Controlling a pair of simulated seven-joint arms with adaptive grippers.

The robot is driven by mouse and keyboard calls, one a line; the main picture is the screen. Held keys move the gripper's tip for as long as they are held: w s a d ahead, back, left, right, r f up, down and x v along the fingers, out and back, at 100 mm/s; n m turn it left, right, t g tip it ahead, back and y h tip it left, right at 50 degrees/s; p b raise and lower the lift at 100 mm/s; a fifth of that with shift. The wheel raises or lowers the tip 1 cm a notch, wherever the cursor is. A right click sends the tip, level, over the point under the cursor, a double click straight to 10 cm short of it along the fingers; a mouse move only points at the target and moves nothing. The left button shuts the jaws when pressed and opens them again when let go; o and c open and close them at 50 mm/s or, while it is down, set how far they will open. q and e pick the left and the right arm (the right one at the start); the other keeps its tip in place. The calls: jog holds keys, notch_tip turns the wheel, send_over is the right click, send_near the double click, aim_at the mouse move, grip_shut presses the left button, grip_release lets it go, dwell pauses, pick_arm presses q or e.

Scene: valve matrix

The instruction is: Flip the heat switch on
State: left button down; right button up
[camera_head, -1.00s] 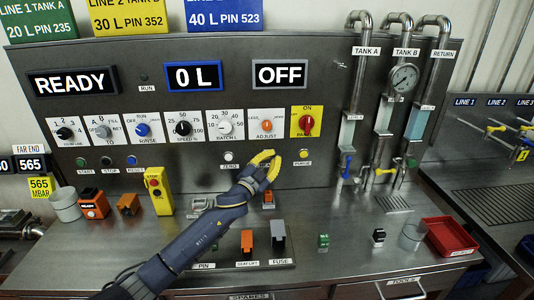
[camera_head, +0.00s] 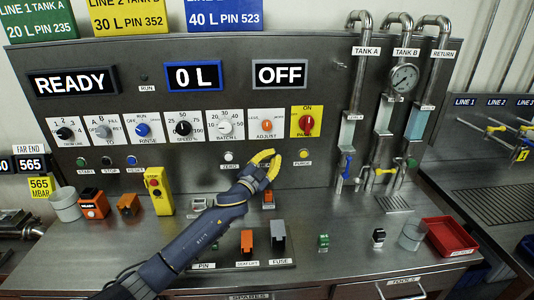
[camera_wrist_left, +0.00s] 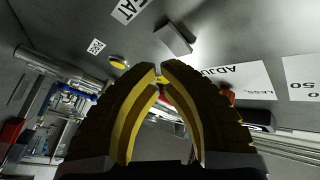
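The heat switch is a small grey lever (camera_wrist_left: 173,38) on the steel panel, beside a white label (camera_wrist_left: 128,10) whose visible letters read "EAT". In the head view my left gripper covers the switch and most of its label. My left gripper (camera_head: 274,159) has yellow fingers and is in front of the panel, below the orange ADJUST dial (camera_head: 265,125). In the left wrist view its fingertips (camera_wrist_left: 162,68) come together with nothing held, a little apart from the lever in the picture. Contact cannot be told. The display (camera_head: 280,73) reads OFF. My right gripper is not in view.
The yellow purge button (camera_head: 303,154) is just right of the gripper, and the white zero button (camera_head: 228,156) is to its left. A red pump knob (camera_head: 306,122) is above. Orange (camera_head: 247,242) and grey (camera_head: 278,236) blocks stand on the bench below. Pipes stand at the right.

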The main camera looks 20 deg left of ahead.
pick_arm(q)
jog(key=shift+w+a, duration=0.2)
jog(key=shift+w, duration=0.25)
dwell(0.8)
jog(key=shift+s+d, duration=0.1)
jog(key=shift+s, duration=0.1)
jog(key=shift+s+d, duration=0.2)
jog(key=shift+s, duration=0.3)
jog(key=shift+s+f, duration=0.1)
jog(key=shift+s+d+f, duration=0.1)
jog(key=shift+s+d, duration=0.2)
jog(key=shift+s, duration=0.45)
jog(key=shift+s+d+f, duration=0.1)
jog(key=shift+s+d, duration=0.2)
jog(key=shift+s, duration=0.4)
jog(key=shift+s+d+f, duration=0.1)
jog(key=shift+s+d, duration=0.2)
jog(key=shift+s, duration=0.45)
jog(key=shift+r, duration=0.1)
